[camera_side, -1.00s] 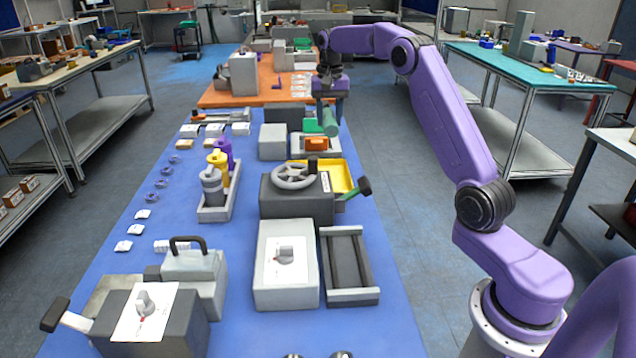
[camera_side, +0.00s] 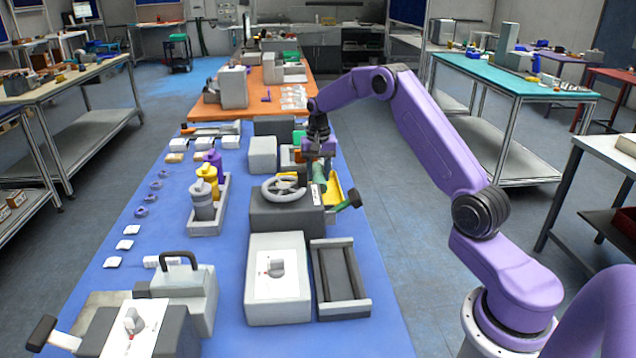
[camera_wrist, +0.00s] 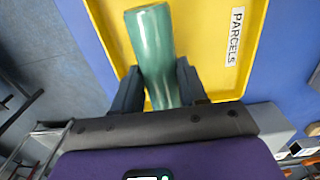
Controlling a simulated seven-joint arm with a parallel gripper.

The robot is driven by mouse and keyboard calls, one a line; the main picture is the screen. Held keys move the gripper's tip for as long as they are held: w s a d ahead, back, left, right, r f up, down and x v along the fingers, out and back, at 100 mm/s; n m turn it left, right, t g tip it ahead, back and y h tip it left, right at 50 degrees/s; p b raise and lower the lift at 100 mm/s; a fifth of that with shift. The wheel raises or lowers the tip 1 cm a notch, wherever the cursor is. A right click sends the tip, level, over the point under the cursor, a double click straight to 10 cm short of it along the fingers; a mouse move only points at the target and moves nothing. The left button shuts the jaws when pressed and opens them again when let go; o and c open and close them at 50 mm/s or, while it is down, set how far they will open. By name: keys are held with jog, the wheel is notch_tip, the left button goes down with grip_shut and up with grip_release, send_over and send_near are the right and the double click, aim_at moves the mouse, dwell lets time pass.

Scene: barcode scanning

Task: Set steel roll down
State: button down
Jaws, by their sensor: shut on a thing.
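The steel roll is a green cylinder (camera_wrist: 152,50) held between the two dark fingers of my gripper (camera_wrist: 156,88) in the wrist view. My gripper is shut on it. Under it in the wrist view lies a yellow tray (camera_wrist: 210,15) with a PARCELS label (camera_wrist: 235,36). In the side view my gripper (camera_side: 319,158) holds the green roll (camera_side: 320,176) over or at the yellow tray (camera_side: 334,187). The wheel box partly hides the tray there. I cannot tell whether the roll touches the tray floor.
A dark box with a grey handwheel (camera_side: 283,187) stands in front of the tray, with a green-tipped lever (camera_side: 349,200) at its right. A grey block (camera_side: 262,154) stands to the left. Bottles in a holder (camera_side: 207,220) are further left.

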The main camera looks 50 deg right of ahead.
aim_at(318, 171)
jog(key=shift+f, duration=1.55)
jog(key=shift+f, duration=0.2)
jog(key=c, duration=0.6)
grip_release()
jog(key=shift+r, duration=0.1)
notch_tip(318, 171, up, 12)
jog(key=shift+r, duration=0.1)
